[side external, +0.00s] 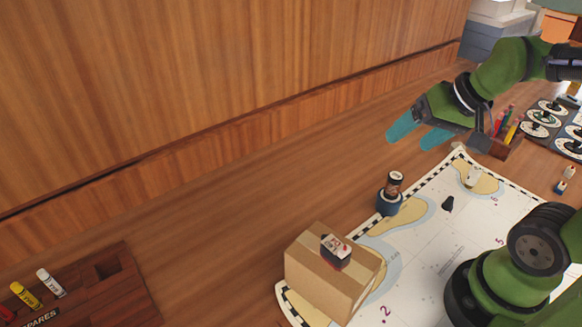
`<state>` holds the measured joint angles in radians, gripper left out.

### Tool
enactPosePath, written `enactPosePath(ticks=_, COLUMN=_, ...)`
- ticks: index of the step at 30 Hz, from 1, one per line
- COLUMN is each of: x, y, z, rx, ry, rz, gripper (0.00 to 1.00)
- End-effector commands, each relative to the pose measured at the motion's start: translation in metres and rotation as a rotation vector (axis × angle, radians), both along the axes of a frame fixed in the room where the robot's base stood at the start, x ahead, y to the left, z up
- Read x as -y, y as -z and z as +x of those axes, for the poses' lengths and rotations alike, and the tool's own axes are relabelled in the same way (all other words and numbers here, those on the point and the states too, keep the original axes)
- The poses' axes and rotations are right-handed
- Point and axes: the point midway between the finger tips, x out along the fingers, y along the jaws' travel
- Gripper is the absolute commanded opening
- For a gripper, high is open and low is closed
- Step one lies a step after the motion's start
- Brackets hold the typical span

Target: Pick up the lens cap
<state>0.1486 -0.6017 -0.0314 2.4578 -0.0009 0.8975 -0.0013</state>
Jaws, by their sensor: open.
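My gripper (408,141) is in the upper right, with its teal fingers apart and nothing visible between them. It is above the table, beyond the chart's far edge. No thing is clearly recognisable as the lens cap. A small black piece (447,204) lies on the chart, too small to name surely. A dark, round-sided item with a white and red label (336,247) rests on top of a cardboard box (318,277). My gripper is apart from all of these.
A small dark labelled cylinder (394,182) stands on a blue round base (389,205) near the chart (408,258). A small pale item (473,177) lies on the chart. A wooden holder (100,283) with marked tubes is lower left. A wooden wall (200,90) runs behind; the left-centre table is clear.

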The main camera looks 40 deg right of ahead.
Motion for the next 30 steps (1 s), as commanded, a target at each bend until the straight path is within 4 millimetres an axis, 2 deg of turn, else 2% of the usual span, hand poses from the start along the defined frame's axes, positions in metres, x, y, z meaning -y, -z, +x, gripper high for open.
enactPosePath(ticks=3, x=0.069, y=0.014, z=0.023, rx=-0.082, ry=0.179, rz=0.011, gripper=0.77)
enactPosePath(ticks=5, x=0.11, y=0.021, z=0.03, rx=-0.114, ry=0.258, rz=0.004, gripper=0.77)
enactPosePath(ticks=7, x=0.16, y=0.032, z=0.032, rx=-0.15, ry=0.339, rz=-0.011, gripper=0.77)
enactPosePath(ticks=9, x=0.209, y=0.044, z=0.028, rx=-0.184, ry=0.406, rz=-0.034, gripper=0.77)
enactPosePath(ticks=12, x=0.273, y=0.061, z=0.014, rx=-0.229, ry=0.473, rz=-0.078, gripper=0.77)
enactPosePath(ticks=15, x=0.32, y=0.072, z=-0.001, rx=-0.264, ry=0.499, rz=-0.128, gripper=0.77)
enactPosePath(ticks=18, x=0.351, y=0.072, z=-0.006, rx=-0.275, ry=0.478, rz=-0.193, gripper=0.77)
enactPosePath(ticks=20, x=0.358, y=0.064, z=-0.001, rx=-0.259, ry=0.442, rz=-0.237, gripper=0.77)
enactPosePath(ticks=22, x=0.358, y=0.069, z=0.0, rx=-0.262, ry=0.421, rz=-0.246, gripper=0.77)
enactPosePath(ticks=26, x=0.364, y=0.09, z=0.005, rx=-0.265, ry=0.417, rz=-0.245, gripper=0.77)
enactPosePath(ticks=30, x=0.373, y=0.119, z=0.012, rx=-0.265, ry=0.418, rz=-0.242, gripper=0.77)
